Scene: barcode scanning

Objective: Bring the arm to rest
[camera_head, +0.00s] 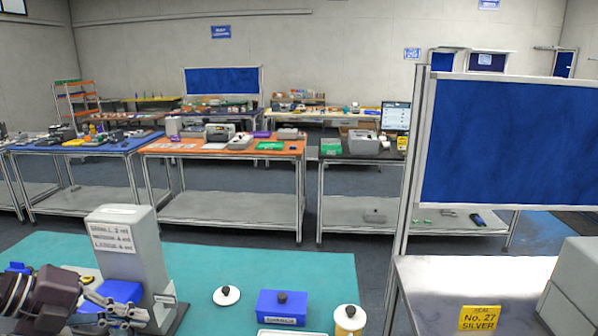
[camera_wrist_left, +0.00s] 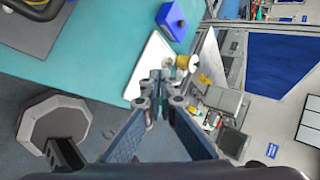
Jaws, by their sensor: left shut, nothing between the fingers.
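My left arm comes in at the lower left of the head view. Its gripper (camera_head: 128,314) is shut and empty, low over the teal table (camera_head: 210,268), in front of a grey upright machine (camera_head: 130,248) with a printed label. In the left wrist view the fingers (camera_wrist_left: 160,88) meet at their tips with nothing between them. My right gripper is not in view. A blue box with a dark knob (camera_head: 283,308) sits on the teal table, right of the gripper. It also shows in the left wrist view (camera_wrist_left: 171,20).
A white disc with a dark knob (camera_head: 226,295) and a yellow-and-white container (camera_head: 348,320) stand near the blue box. A blue block (camera_head: 121,291) is beside the machine. A blue-panelled divider (camera_head: 520,140) rises at right. The teal table's back middle is clear.

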